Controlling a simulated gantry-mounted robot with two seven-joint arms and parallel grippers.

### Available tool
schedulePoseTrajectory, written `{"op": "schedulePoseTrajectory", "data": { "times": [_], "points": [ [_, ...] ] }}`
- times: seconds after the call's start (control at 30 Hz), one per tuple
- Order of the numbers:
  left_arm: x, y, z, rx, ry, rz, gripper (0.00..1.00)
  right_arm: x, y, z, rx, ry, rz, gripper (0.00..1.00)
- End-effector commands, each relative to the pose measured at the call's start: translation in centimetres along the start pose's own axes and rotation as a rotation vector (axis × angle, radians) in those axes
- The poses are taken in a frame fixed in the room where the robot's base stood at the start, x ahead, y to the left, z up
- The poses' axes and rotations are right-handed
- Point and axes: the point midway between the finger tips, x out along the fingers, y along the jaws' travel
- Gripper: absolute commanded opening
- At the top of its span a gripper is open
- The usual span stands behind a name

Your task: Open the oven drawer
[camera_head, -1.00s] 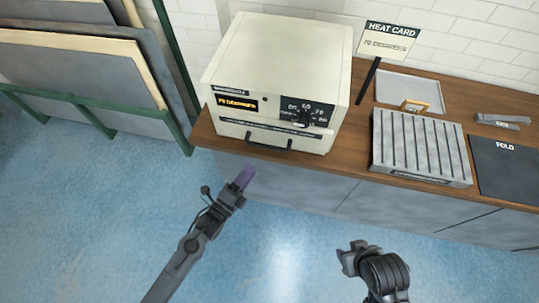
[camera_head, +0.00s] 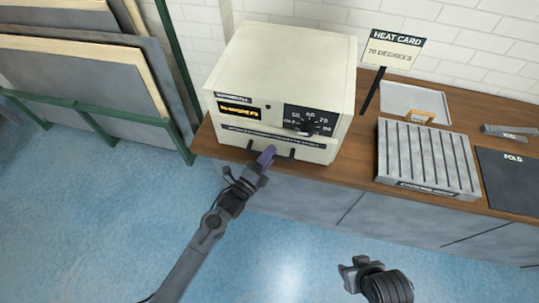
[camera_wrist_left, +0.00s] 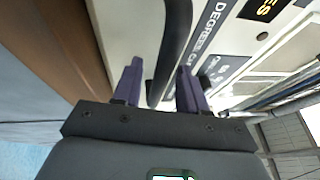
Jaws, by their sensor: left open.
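The oven (camera_head: 285,75) is a cream box on the wooden counter, with an orange display and a dial on its front. Its drawer (camera_head: 280,143) forms the lower front strip and looks closed. The dark drawer handle (camera_head: 286,155) is partly hidden behind my left gripper (camera_head: 266,156) in the head view. In the left wrist view, the handle bar (camera_wrist_left: 172,50) runs between the two purple fingers of my left gripper (camera_wrist_left: 160,85), which are open with gaps beside it. My right gripper (camera_head: 352,268) is low at the bottom of the head view, away from the counter; its jaws are unclear.
A HEAT CARD sign (camera_head: 392,47) stands right of the oven. A grey slotted rack (camera_head: 428,158), a tray (camera_head: 413,100) and a dark FOLD mat (camera_head: 508,178) lie further right. A green-framed panel rack (camera_head: 90,115) stands at left. The floor in front is clear.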

Motion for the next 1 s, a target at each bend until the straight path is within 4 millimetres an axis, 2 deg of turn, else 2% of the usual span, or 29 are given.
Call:
{"op": "schedulePoseTrajectory", "data": {
  "times": [0.33, 0.6, 0.63, 1.0],
  "points": [
    [0.32, 0.01, 0.02, 0.000, 0.000, 0.001, 0.42, 0.07, 0.11, 0.05, -0.005, -0.001, 0.004, 0.43],
    [0.30, 0.02, 0.01, 0.000, 0.000, 0.001, 0.02, 0.08, 0.02, 0.04, -0.001, -0.001, 0.001, 0.43],
    [0.30, 0.01, 0.01, 0.000, 0.000, 0.001, 0.00, 0.08, 0.01, 0.04, -0.001, -0.001, 0.000, 0.43],
    [0.20, -0.04, -0.08, 0.000, 0.001, 0.001, 0.00, -0.03, -0.13, -0.03, 0.005, -0.001, -0.004, 0.43]
  ]
}}
